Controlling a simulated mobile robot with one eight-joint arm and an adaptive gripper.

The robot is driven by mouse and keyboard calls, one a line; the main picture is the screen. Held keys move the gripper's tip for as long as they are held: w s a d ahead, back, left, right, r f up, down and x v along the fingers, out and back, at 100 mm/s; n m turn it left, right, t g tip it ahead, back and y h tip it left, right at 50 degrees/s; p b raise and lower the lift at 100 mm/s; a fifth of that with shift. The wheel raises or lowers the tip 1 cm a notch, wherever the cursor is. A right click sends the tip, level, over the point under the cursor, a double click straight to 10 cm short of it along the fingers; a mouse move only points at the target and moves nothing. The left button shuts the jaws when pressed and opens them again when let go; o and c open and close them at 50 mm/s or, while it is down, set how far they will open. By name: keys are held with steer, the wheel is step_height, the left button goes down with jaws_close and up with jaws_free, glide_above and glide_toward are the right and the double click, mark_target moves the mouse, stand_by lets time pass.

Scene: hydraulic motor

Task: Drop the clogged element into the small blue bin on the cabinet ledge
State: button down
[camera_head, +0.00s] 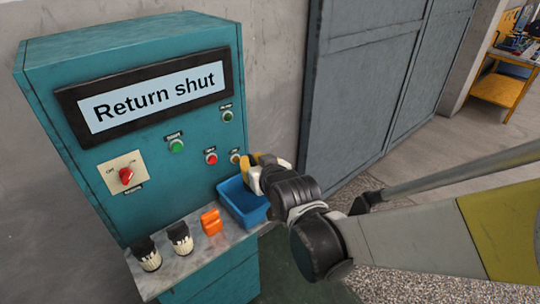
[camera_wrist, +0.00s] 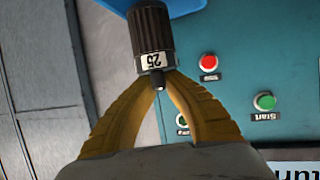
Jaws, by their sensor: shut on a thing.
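My gripper (camera_head: 256,163) has yellow fingers and is over the back part of the small blue bin (camera_head: 236,207) in the head view. In the wrist view my gripper (camera_wrist: 158,88) is shut on the clogged element (camera_wrist: 151,30), a dark ribbed cylinder with a white band marked 25. The element points away from the palm, with blue of the bin (camera_wrist: 184,6) behind its far end. In the head view the held element is mostly hidden by my gripper. The bin stands on the right end of the cabinet ledge (camera_head: 200,258).
Two black-and-white elements (camera_head: 147,254) (camera_head: 181,238) and an orange piece (camera_head: 211,221) stand on the ledge left of the bin. The teal cabinet (camera_head: 60,100) rises behind, with buttons, a red switch (camera_head: 126,176) and a display (camera_head: 145,97) reading "Return shut".

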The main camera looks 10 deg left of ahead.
steer(key=shift+f, duration=0.35)
steer(key=c, duration=1.5)
jaws_free()
steer(key=shift+s+d+r, duration=0.1)
steer(key=v, duration=1.1)
steer(key=shift+s+d, duration=0.25)
steer(key=shift+s, duration=0.05)
steer(key=s+d+f+m+g+h+b, duration=0.1)
steer(key=d+f+m+h+b, duration=0.2)
steer(key=d, duration=1.1)
steer(key=s+d+f+m+g+h, duration=0.1)
steer(key=s+d, duration=0.2)
steer(key=d, duration=0.1)
steer(key=s+d+f+m+g+h, duration=0.1)
steer(key=s+d+f, duration=0.1)
steer(key=d, duration=0.3)
steer(key=s+d+f+m+g+h, duration=0.1)
steer(key=s+d+h, duration=0.1)
steer(key=s+d, duration=0.2)
steer(key=shift+s+d+f+m+b, duration=0.3)
steer(key=shift+d+f+b, duration=0.1)
steer(key=shift+d, duration=0.2)
